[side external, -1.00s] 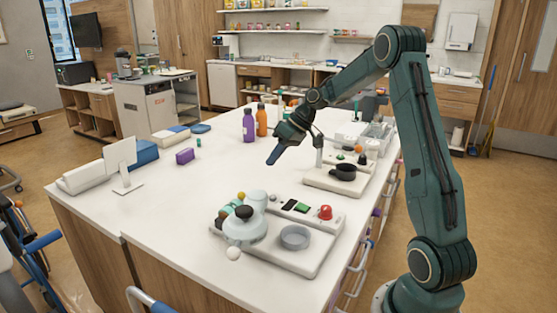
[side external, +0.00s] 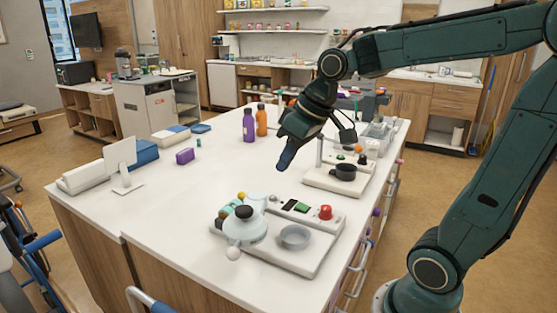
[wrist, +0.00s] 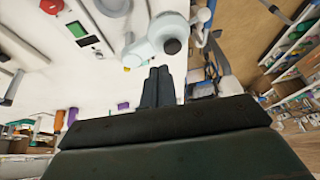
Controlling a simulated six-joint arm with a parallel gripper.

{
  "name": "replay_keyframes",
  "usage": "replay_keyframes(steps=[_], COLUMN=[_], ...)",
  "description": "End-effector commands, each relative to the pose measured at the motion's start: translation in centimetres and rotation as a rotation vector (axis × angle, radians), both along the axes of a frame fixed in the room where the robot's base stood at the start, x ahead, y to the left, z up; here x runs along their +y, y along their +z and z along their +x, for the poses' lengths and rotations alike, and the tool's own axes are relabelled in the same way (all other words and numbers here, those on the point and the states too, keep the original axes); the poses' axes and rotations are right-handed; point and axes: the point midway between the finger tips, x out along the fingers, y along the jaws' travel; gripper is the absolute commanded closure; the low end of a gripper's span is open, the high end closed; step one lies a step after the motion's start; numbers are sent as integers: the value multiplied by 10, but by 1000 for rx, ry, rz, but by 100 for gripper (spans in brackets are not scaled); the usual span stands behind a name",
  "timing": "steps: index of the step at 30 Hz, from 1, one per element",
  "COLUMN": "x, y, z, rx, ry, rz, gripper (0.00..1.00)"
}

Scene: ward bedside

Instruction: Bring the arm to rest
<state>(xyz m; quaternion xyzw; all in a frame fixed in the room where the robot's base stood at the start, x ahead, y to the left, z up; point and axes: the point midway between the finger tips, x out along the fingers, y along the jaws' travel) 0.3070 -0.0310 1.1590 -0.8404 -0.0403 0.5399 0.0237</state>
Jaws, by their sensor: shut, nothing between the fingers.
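My gripper (side external: 286,156) hangs in the air above the white table (side external: 215,205), pointing down and to the left in the side view. Its fingers are together with nothing between them. In the wrist view my gripper (wrist: 159,72) also shows its fingers side by side and closed. The near tray (side external: 300,258) with a pale kettle-like vessel (side external: 243,226), a grey bowl (side external: 295,237) and a red knob (side external: 325,212) lies in front of it. My gripper touches none of these.
A far tray (side external: 320,182) with a black pot (side external: 345,172) stands to the right of my gripper. A purple bottle (side external: 249,125) and an orange bottle (side external: 261,120) stand behind. The table's middle is clear.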

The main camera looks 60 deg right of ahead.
Motion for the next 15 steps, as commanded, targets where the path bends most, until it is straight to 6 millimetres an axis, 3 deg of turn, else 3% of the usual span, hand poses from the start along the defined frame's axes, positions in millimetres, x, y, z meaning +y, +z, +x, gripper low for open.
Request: replay_keyframes(steps=[6,15], x=[21,31], y=[3,-7], z=[-48,-106], rx=[-22,-52], ry=[-8,-30], rz=[-41,-74], gripper=[100,100])
